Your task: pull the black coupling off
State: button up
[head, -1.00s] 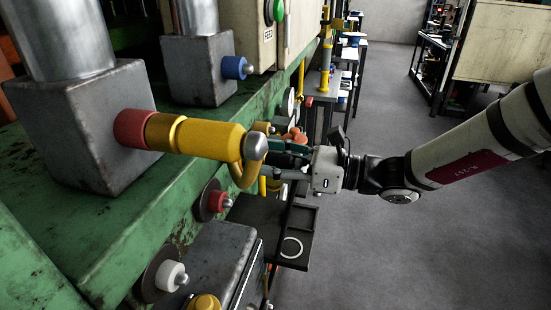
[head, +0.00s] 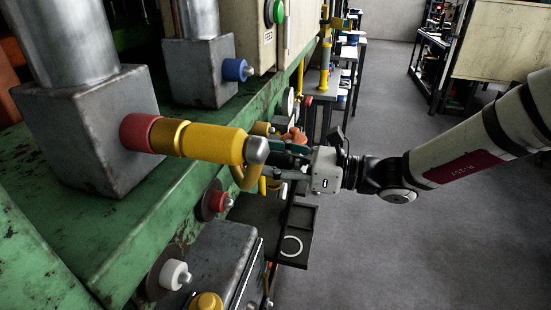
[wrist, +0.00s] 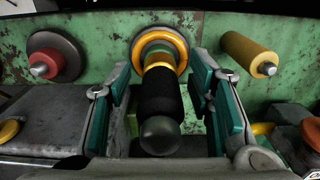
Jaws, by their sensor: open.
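The black coupling (wrist: 160,92) shows in the wrist view, on a yellow-ringed port (wrist: 159,48) of the green panel. Its near end is a rounded dark grey tip (wrist: 160,136). My gripper (wrist: 158,85) is open, with one teal-padded finger on each side of the coupling. Gaps show on both sides, so the fingers look apart from it. In the head view my gripper (head: 285,160) is beside the green machine, and the black coupling is hidden there behind the large yellow coupling.
The large yellow coupling (head: 212,144) sticks out close to my gripper in the head view. A dark tray (head: 298,222) lies below. Grey floor (head: 400,250) is clear.

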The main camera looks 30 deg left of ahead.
aim_at(301, 160)
grip_shut()
jog(key=shift+d, duration=0.1)
jog(key=shift+p+v, duration=0.85)
jog(key=shift+v, duration=2.1)
